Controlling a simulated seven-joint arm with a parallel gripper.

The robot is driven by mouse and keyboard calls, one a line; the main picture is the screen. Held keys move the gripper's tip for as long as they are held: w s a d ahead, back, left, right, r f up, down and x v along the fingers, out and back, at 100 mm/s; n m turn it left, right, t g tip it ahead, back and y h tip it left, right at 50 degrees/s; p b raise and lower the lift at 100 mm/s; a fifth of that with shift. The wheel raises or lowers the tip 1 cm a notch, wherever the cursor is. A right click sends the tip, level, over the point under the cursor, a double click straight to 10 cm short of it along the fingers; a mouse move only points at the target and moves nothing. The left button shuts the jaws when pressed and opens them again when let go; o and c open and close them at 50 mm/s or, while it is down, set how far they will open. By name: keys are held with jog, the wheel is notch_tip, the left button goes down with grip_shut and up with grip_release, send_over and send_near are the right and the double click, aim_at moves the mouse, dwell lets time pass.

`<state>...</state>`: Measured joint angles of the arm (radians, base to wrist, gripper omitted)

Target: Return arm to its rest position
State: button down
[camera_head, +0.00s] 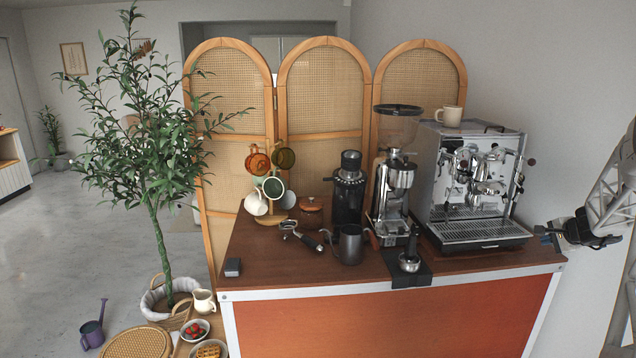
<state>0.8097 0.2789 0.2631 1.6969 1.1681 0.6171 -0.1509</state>
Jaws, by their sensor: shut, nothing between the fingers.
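My gripper (546,233) is at the right side of the view, by the cart's right end. It is dark, points left and is shut with nothing in it. My pale arm comes in from the right edge, and most of it is out of view. The gripper is just right of the espresso machine (449,197), with a small gap showing between them. I cannot tell its exact height above the cart top.
The wooden cart top (285,262) holds a grinder (393,185), a black grinder (349,192), a pitcher (351,245), a portafilter (305,236) and a mug tree (270,219). A cup (449,116) stands on the machine. A wall (560,90) is behind.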

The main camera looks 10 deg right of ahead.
jog(key=s+a+r+n+g+y, duration=0.1)
jog(key=s+a+r+n, duration=0.25)
jog(key=a, duration=1.05)
jog(key=s+a+r+n+g+y, duration=0.1)
jog(key=s+a+r+n+g, duration=0.25)
jog(key=a, duration=0.95)
jog(key=s+a+r+n+t+y, duration=0.15)
jog(key=s+a+r, duration=0.3)
jog(key=a, duration=0.95)
jog(key=s+a+r+n+g+h, duration=0.1)
jog(key=s+a+n+g+h, duration=0.3)
jog(key=s+a, duration=0.9)
jog(key=s+a+f+n, duration=0.1)
jog(key=s+a+n, duration=0.1)
jog(key=s, duration=0.6)
jog(key=s+a+f+n, duration=0.2)
jog(key=s+a+n, duration=0.1)
jog(key=s, duration=0.5)
jog(key=shift+a, duration=0.3)
